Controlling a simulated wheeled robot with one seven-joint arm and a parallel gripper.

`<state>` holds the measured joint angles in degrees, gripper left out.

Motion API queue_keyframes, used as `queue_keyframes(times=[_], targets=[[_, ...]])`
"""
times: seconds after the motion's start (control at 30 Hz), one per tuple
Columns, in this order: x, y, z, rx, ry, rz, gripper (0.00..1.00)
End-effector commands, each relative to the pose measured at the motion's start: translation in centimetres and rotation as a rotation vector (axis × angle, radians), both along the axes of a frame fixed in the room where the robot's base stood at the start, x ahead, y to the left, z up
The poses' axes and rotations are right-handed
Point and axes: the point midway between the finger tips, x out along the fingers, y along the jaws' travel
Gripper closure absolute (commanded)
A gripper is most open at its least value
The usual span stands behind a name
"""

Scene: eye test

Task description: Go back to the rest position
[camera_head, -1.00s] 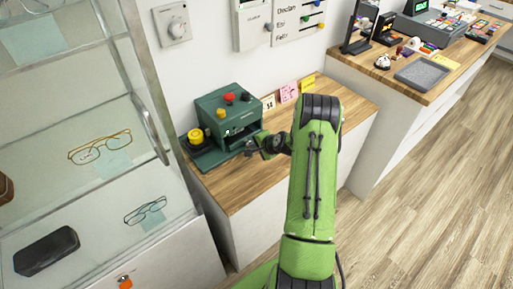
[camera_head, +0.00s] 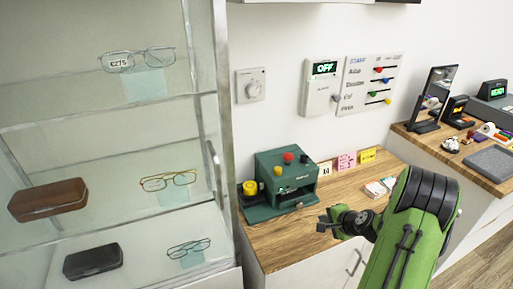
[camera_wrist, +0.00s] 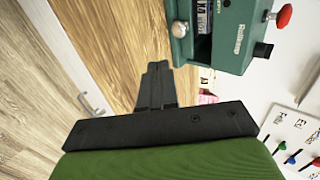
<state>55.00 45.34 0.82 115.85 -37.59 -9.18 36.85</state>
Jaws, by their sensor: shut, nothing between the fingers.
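My gripper (camera_head: 324,222) is at the end of my green arm, over the wooden counter (camera_head: 290,249), to the right of and in front of the green machine (camera_head: 290,175). It appears apart from the machine. In the wrist view the two dark fingers (camera_wrist: 157,82) are together with nothing between them, and the green machine (camera_wrist: 232,35) is at the upper right. The machine has a red knob, dark knobs and a yellow button at its left side.
A glass display case (camera_head: 213,130) with glasses and cases stands at the left. A wall panel reads OFF (camera_head: 325,68), beside a board of coloured sliders (camera_head: 370,85). Small cards and boxes lie at the counter's back. Another counter (camera_head: 470,165) with a mirror and grey tray is at the right.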

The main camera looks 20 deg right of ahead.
Motion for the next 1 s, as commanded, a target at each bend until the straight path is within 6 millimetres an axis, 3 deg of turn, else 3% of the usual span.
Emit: queue_keyframes(times=[0.07, 0.17, 0.27, 0.37, 0.5, 0.57, 0.7, 0.83, 0.9, 1.0], targets=[[0.0, 0.1, 0.1, -0.003, 0.001, 0.004, 1.00], [0.6, 1.9, 2.1, -0.056, 0.018, 0.083, 1.00], [0.9, 6.5, 6.6, -0.189, 0.066, 0.275, 1.00], [-0.6, 12.0, 11.2, -0.349, 0.127, 0.490, 1.00], [-5.0, 18.6, 16.7, -0.561, 0.189, 0.746, 1.00], [-7.6, 21.0, 18.5, -0.644, 0.209, 0.841, 1.00], [-14.7, 24.9, 21.5, -0.816, 0.234, 1.032, 1.00], [-20.4, 26.3, 22.3, -0.919, 0.237, 1.157, 1.00], [-22.3, 26.5, 22.3, -0.947, 0.237, 1.196, 1.00], [-23.6, 26.5, 22.2, -0.962, 0.238, 1.221, 1.00]])
